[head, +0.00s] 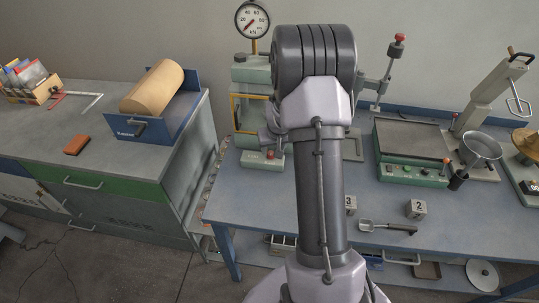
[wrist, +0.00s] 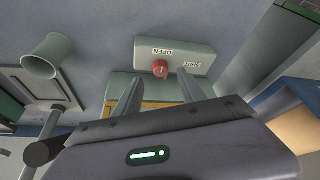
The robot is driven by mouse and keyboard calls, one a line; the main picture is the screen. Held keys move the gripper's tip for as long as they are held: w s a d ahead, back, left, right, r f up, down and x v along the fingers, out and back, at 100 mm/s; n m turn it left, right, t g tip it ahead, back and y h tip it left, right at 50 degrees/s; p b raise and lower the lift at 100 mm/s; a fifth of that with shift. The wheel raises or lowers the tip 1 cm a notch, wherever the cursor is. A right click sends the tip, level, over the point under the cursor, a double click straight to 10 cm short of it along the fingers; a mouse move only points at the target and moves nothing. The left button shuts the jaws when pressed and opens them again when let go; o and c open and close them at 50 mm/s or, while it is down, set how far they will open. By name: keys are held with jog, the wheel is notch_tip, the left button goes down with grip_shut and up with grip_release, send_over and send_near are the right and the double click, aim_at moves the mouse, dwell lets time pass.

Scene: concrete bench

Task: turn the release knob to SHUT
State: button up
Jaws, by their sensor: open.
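The release knob (wrist: 160,68) is a small red knob on the face of a pale grey-green box (wrist: 203,62) in the wrist view. An OPEN label is just above it and a SHUT label to its right, both upside down. The knob's pointer is too small to read surely. My gripper (wrist: 160,80) is open, with one finger on each side below the knob; I cannot tell whether either touches it. In the head view the box (head: 262,163) with its red knob (head: 270,154) sits at the foot of the press, left of my arm, which hides part of the press.
A dial gauge (head: 252,19) stands above the press. A green-grey device (head: 412,172) and a metal pan (head: 482,147) are to the right. Numbered blocks (head: 416,209) and a scoop (head: 387,227) lie near the bench front. A cabinet with a blue holder (head: 150,131) is left.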

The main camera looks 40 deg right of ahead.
aim_at(271, 154)
jog(key=x, duration=0.4)
jog(key=shift+w+f+b, duration=0.1)
jog(key=shift+f+b, duration=0.1)
jog(key=shift+b, duration=0.15)
grip_shut()
